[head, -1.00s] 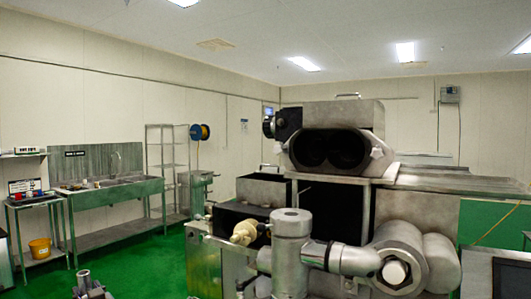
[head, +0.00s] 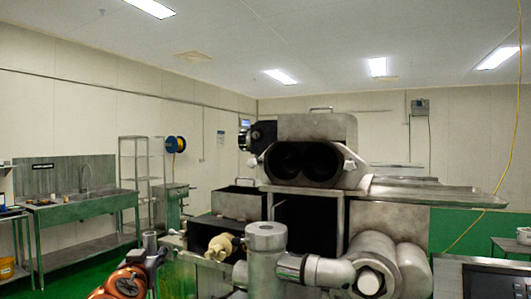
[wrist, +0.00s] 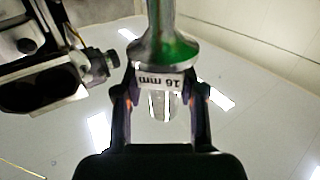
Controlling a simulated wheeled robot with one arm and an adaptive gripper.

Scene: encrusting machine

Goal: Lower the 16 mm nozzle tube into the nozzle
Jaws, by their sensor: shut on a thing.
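In the wrist view, my gripper (wrist: 164,98) is shut on the 16 mm nozzle tube (wrist: 162,52). The tube is shiny metal with a narrow stem, a wide flared collar and a white "16 mm" label between the fingers. In the head view, part of my arm shows at the lower left, with a grey cylindrical end (head: 150,241) on top; I cannot tell whether that is the tube. The encrusting machine (head: 312,130) stands right of it, with an upright steel cylinder (head: 266,245) and a cream fitting (head: 222,246) in front. I cannot make out the nozzle opening; the tube looks apart from the machine.
A steel sink bench (head: 80,207) and a wire shelf rack (head: 133,180) stand along the left wall. A thick horizontal pipe and drums (head: 375,275) fill the machine's front right. A yellow cable (head: 480,222) hangs at the right.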

